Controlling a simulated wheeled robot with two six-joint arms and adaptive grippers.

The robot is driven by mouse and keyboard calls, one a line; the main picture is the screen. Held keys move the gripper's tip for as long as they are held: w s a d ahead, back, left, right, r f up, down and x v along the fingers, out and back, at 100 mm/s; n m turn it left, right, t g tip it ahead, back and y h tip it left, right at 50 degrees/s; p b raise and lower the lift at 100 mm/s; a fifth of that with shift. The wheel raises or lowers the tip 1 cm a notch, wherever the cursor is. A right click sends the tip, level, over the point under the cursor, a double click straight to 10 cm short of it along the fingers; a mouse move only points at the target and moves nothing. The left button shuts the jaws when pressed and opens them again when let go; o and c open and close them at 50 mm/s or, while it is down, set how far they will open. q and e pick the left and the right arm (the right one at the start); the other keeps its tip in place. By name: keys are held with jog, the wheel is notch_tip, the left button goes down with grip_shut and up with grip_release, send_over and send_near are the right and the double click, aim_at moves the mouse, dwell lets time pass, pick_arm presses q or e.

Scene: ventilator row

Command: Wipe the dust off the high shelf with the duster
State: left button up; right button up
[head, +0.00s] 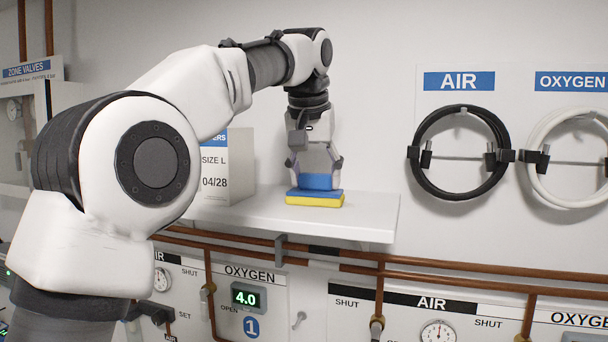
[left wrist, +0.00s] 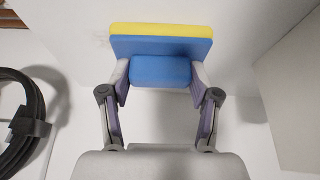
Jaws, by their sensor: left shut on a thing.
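The duster (head: 314,200) has a blue block handle and back with a yellow pad underneath. It sits on the white high shelf (head: 365,217), pad down, and seems to touch the surface. My left gripper (head: 316,175) points down and is shut on the blue handle. In the left wrist view, both fingers (left wrist: 160,76) flank the handle of the duster (left wrist: 160,44). A faint grey smudge of dust (left wrist: 102,41) shows on the shelf beside the duster's left end in that view. My right gripper is not in view.
A white box (head: 226,170) marked "SIZE L" stands on the shelf left of the duster. Black (head: 459,193) and white (head: 570,200) hose coils hang on the wall to the right. Copper pipes (head: 450,272) run below the shelf. The shelf's right end is bare.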

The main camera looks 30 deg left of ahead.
aim_at(342, 191)
pick_arm(q)
jog(key=shift+w+d, duration=0.3)
jog(key=shift+d, duration=0.6)
jog(key=shift+w+d+f, duration=0.1)
jog(key=shift+w+d, duration=0.1)
jog(key=shift+d, duration=1.2)
jog(key=shift+w+d+r, duration=0.1)
jog(key=shift+w+d, duration=0.2)
jog(key=shift+d, duration=0.75)
jog(key=shift+w+d+r, duration=0.1)
jog(key=shift+w+d, duration=0.2)
jog(key=shift+d, duration=0.75)
jog(key=shift+w+d, duration=0.3)
jog(key=shift+d, duration=0.75)
